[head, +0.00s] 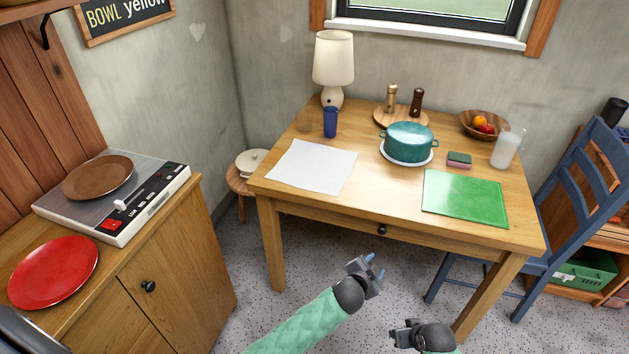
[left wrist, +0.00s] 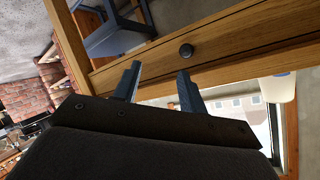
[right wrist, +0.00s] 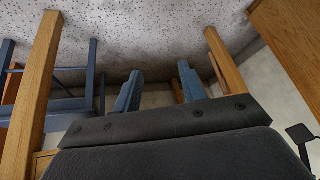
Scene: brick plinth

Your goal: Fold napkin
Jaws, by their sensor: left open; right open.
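A white napkin (head: 312,166) lies flat and spread out on the left part of the wooden table (head: 400,225). My left gripper (head: 372,268) is in front of the table's front edge, below the tabletop, open and empty. In the left wrist view my left gripper (left wrist: 157,85) has its fingers apart, with the drawer front and its dark knob (left wrist: 186,50) beyond them. My right gripper (head: 405,338) is low at the bottom of the head view. In the right wrist view my right gripper (right wrist: 160,85) is open and empty, with table legs and floor beyond it.
A blue cup (head: 330,122) and a lamp (head: 333,65) stand behind the napkin. A teal pot (head: 409,140) stands to its right. A green mat (head: 465,198), a sponge (head: 459,160) and a frosted tumbler (head: 507,149) are farther right. A blue chair (head: 575,190) stands at the right.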

